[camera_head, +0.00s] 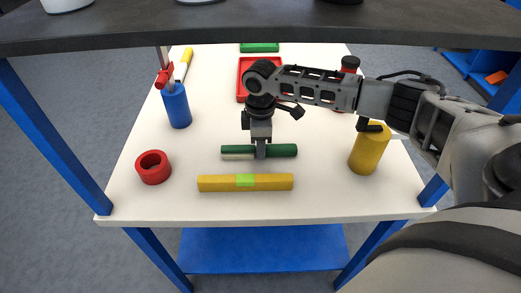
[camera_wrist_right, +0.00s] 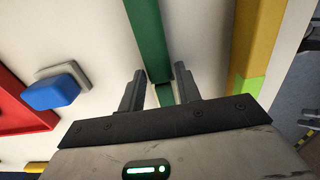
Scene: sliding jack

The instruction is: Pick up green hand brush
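The green hand brush (camera_head: 280,151) lies sideways on the white table, near the front middle, with a pale strip along the front of its left part. In the right wrist view the dark green brush (camera_wrist_right: 147,35) runs down between the fingers of my right gripper (camera_wrist_right: 157,72). In the head view my right gripper (camera_head: 260,150) points down over the brush's middle and hides part of it. Its fingers are open, one on each side of the brush, with narrow gaps showing. My left gripper is not in view.
A yellow bar with a light green patch (camera_head: 215,184) lies just in front of the brush. A red ring (camera_head: 153,167) and blue cup (camera_head: 176,107) stand left, a yellow cylinder (camera_head: 366,153) right. A dark shelf (camera_head: 240,25) crosses above the table's back.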

